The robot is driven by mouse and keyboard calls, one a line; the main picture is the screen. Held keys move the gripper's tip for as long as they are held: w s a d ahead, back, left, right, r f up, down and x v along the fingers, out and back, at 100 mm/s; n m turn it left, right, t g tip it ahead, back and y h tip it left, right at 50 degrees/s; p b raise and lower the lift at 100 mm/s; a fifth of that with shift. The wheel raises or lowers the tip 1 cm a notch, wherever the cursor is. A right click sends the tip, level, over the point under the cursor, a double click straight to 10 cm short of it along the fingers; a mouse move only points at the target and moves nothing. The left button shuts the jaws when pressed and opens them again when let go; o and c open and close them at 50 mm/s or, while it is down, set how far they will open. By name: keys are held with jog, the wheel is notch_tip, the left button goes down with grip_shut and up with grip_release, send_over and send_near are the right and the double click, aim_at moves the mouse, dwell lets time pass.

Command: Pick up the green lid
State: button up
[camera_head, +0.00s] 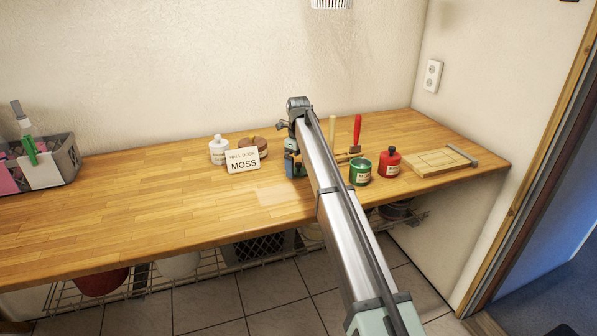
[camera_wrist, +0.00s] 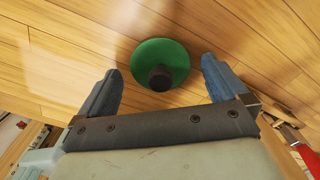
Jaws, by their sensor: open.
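The green lid (camera_wrist: 150,52) is a round green disc with a dark knob. It lies on the wooden worktop (camera_wrist: 70,62) in the wrist view. My gripper (camera_wrist: 161,75) is open, with one blue finger on each side of the lid and visible gaps between fingers and lid. The knob is between the fingers, nearer the palm side of the picture. In the head view my gripper (camera_head: 293,160) is low over the worktop, partly behind my arm. I cannot make out the lid there.
Right of my arm are a green tin (camera_head: 360,174), red bottle (camera_head: 390,163), red-handled brush (camera_head: 357,130) and wooden board (camera_head: 436,161). Left are a "MOSS" sign (camera_head: 243,161), white bottle (camera_head: 218,151) and grey caddy (camera_head: 66,160). The worktop between sign and caddy is clear.

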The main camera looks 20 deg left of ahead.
aim_at(298, 163)
jog(key=shift+f, duration=0.1)
jog(key=shift+c, duration=0.4)
jog(key=c, duration=1)
jog(key=shift+o, duration=0.2)
jog(key=shift+r, duration=0.65)
notch_tip(298, 163, up, 7)
jog(key=shift+f, duration=0.15)
jog(key=w+d+r+m, duration=0.1)
jog(key=w+d+r, duration=0.1)
jog(key=d, duration=0.8)
jog(key=w+d+r+m, duration=0.2)
jog(key=d+r, duration=0.1)
jog(key=d, duration=0.7)
jog(key=shift+w+d+r+m, duration=0.25)
jog(key=shift+r+m, duration=0.05)
jog(key=shift+r, duration=0.1)
